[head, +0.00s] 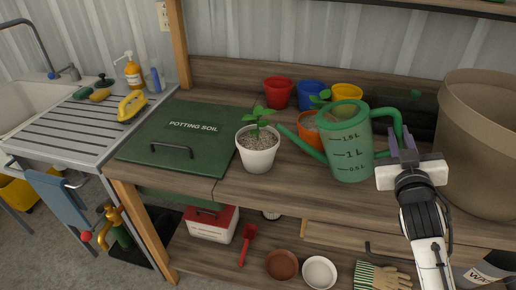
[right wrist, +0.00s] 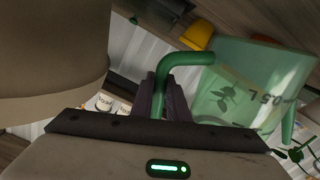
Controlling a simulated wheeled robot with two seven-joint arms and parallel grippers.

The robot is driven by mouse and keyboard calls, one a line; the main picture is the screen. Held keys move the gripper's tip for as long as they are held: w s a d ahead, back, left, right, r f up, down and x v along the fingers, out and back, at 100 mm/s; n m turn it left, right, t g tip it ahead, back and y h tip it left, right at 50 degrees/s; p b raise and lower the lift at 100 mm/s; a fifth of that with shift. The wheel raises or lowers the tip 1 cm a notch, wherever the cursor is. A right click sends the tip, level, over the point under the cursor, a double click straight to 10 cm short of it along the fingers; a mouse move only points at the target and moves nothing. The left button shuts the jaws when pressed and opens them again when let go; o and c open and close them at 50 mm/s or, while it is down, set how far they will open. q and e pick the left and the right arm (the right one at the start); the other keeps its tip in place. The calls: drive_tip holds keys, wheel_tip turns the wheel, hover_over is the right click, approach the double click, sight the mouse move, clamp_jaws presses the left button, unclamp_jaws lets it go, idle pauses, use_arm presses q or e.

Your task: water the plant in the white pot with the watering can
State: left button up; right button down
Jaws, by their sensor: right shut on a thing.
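The white pot (head: 257,158) stands on the wooden bench with a small green-leaved plant (head: 257,122) in soil. The green translucent watering can (head: 349,152) is to its right, roughly upright, with its spout pointing left and the spout tip close to the plant's right side. My right gripper (head: 403,152) is shut on the can's handle at its right side. The right wrist view shows the fingers (right wrist: 168,98) at the green handle (right wrist: 180,60), beside the can's body (right wrist: 245,90). I cannot tell whether the can touches the bench. My left gripper is out of view.
Red (head: 278,93), blue (head: 311,95) and yellow (head: 346,92) pots stand behind the can, with an orange pot (head: 307,124) partly hidden by it. A large beige planter (head: 484,145) is close to my right gripper. The green potting soil lid (head: 185,140) lies left.

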drive_tip(key=shift+a+r+n+p, duration=0.2)
drive_tip(key=shift+r+n+p, duration=0.3)
drive_tip(key=shift+r, duration=0.9)
idle(0.5)
drive_tip(key=shift+w+a+r+n, duration=0.1)
drive_tip(key=shift+a+r+n, duration=0.15)
drive_tip(key=shift+r, duration=0.45)
drive_tip(key=shift+w+a+r+n, duration=0.1)
drive_tip(key=shift+r+n, duration=0.15)
drive_tip(key=shift+r, duration=0.55)
idle(0.7)
drive_tip(key=shift+w+a+r+n, duration=0.1)
drive_tip(key=shift+a+r+n, duration=0.2)
drive_tip(key=shift+r, duration=0.4)
drive_tip(key=shift+w+a+r+n, duration=0.1)
drive_tip(key=shift+a+r+n, duration=0.2)
drive_tip(key=shift+r, duration=0.35)
idle(0.7)
